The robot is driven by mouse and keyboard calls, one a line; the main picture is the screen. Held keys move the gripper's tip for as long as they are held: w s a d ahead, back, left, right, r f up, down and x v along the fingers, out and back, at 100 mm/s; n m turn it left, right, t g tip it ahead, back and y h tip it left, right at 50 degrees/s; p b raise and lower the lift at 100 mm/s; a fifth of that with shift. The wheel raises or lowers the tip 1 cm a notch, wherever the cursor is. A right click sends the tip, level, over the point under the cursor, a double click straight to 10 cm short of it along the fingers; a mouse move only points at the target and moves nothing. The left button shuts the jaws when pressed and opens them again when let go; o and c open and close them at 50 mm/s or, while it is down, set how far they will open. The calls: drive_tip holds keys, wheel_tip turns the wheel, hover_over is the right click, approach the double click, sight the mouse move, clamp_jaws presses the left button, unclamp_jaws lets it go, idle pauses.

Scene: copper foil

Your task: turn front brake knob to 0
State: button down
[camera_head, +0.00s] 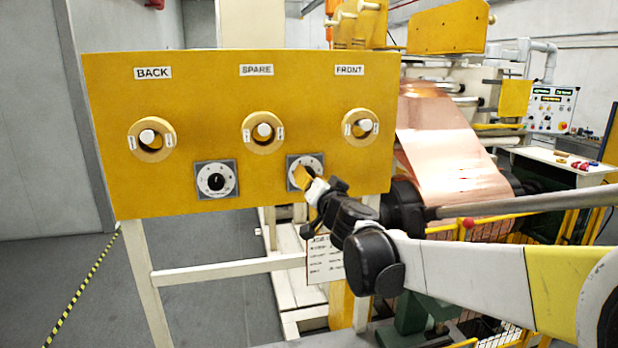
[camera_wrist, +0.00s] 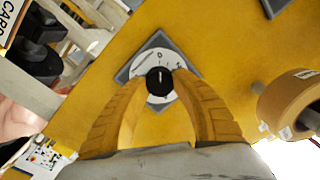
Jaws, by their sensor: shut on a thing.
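The front brake knob (camera_wrist: 159,86) is a small black round knob on a white dial (camera_wrist: 150,60) with a grey square plate. It is the right-hand of two dials on the yellow panel; the knob is hidden in the head view, where its dial (camera_head: 316,163) partly shows. My gripper (camera_head: 304,178) is at this dial. In the wrist view my gripper's (camera_wrist: 160,84) two yellow fingers close on the knob from both sides. A short white pointer line on the knob points toward the picture's top. The dial's marks are too small to read surely.
A second dial (camera_head: 215,181) sits to the left on the yellow panel (camera_head: 200,90). Above are three ringed white-capped buttons under labels BACK (camera_head: 152,73), SPARE (camera_head: 256,70) and FRONT (camera_head: 350,70). A copper foil sheet (camera_head: 440,140) runs over rollers at the right.

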idle(0.3)
drive_tip(key=c, duration=1)
unclamp_jaws()
drive_tip(key=v, duration=1.2)
drive_tip(key=shift+d, duration=0.1)
